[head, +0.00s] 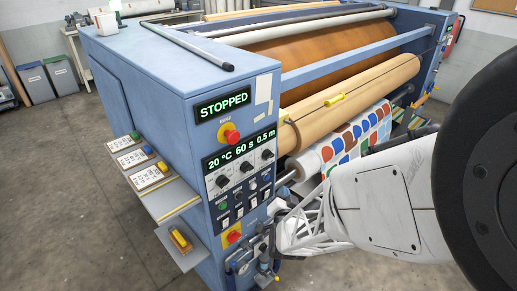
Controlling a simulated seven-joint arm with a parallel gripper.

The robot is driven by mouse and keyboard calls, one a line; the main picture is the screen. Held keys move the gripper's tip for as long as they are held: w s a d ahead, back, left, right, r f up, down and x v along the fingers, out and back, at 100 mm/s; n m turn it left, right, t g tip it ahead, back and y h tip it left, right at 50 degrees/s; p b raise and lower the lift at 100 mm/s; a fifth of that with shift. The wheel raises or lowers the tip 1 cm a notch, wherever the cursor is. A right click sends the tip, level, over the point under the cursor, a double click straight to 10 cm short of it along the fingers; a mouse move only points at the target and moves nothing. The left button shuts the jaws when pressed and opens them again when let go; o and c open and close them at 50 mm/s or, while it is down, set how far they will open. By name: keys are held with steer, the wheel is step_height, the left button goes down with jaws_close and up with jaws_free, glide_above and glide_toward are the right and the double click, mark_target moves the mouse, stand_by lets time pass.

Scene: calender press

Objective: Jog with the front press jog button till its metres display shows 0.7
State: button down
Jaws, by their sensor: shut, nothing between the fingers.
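The front press control panel (238,165) is on the end face of the blue machine. Its display (240,149) reads 20 °C, 60 s and 0.5 m. The status display (223,105) above reads STOPPED. Below the knobs are several small buttons and switches, including a green button (223,205); their labels are too small to read, so I cannot tell which one is jog. My gripper (274,207) is at the panel's lower right edge, shut and empty. The fingertips are small and partly lost against the panel, and I cannot tell whether they touch anything.
Red emergency stops sit above (232,136) and below (233,237) the panel. Shelves with label cards (150,178) jut out on the left. A printed roll (345,140) lies behind my arm. Clamp-like items (262,265) hang below. Floor at left is clear.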

mark_target(254, 186)
steer(key=shift+s+a+f+m+t+h, duration=0.15)
steer(key=shift+s+f+t, duration=0.2)
steer(key=shift+f, duration=0.35)
steer(key=shift+s+a+f+m+t+h, duration=0.1)
steer(key=shift+s+f+m+t, duration=0.15)
steer(key=shift+f, duration=0.5)
steer(key=shift+s+a+f+m+t+h, duration=0.1)
steer(key=shift+s+f+t, duration=0.3)
steer(key=shift+f, duration=0.3)
steer(key=shift+w+a, duration=0.1)
steer(key=shift+w, duration=0.05)
steer(key=w+a, duration=0.6)
